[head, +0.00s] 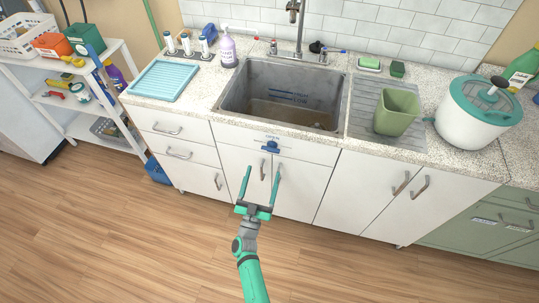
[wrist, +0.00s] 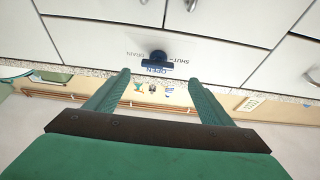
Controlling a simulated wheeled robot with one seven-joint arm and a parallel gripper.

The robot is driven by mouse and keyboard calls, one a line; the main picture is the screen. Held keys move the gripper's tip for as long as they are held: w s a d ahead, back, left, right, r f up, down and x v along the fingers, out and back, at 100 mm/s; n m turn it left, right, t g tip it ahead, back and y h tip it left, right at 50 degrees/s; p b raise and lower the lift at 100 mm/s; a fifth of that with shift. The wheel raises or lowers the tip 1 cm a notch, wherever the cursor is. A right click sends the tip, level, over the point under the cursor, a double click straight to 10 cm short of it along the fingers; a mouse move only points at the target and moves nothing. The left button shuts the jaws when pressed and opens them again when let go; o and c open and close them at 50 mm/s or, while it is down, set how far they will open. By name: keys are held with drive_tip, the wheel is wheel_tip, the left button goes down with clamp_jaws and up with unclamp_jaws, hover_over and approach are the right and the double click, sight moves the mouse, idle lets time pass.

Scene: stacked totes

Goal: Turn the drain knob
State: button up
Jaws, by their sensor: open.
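The blue drain knob (head: 270,146) is on the white panel under the sink's front edge. In the wrist view the knob (wrist: 158,57) shows a bar-shaped handle lying roughly level, with a darker round part at its middle. My gripper (head: 263,168) is open and empty in front of the cabinet, just below the knob in the head view. In the wrist view the knob lies ahead, between the lines of the two fingertips (wrist: 160,77), apart from them.
The grey sink (head: 285,95) above holds brownish liquid. Cabinet doors with protruding handles (head: 263,169) are below the knob. A green bin (head: 397,111) and a white-and-teal pot (head: 478,112) stand at right on the counter. A shelf rack (head: 85,85) is at left. The wooden floor in front is clear.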

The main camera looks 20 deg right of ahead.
sight(271, 148)
drive_tip(key=x, duration=0.9)
drive_tip(key=shift+s+d, duration=0.15)
drive_tip(key=shift+s, duration=0.05)
drive_tip(key=c, duration=1)
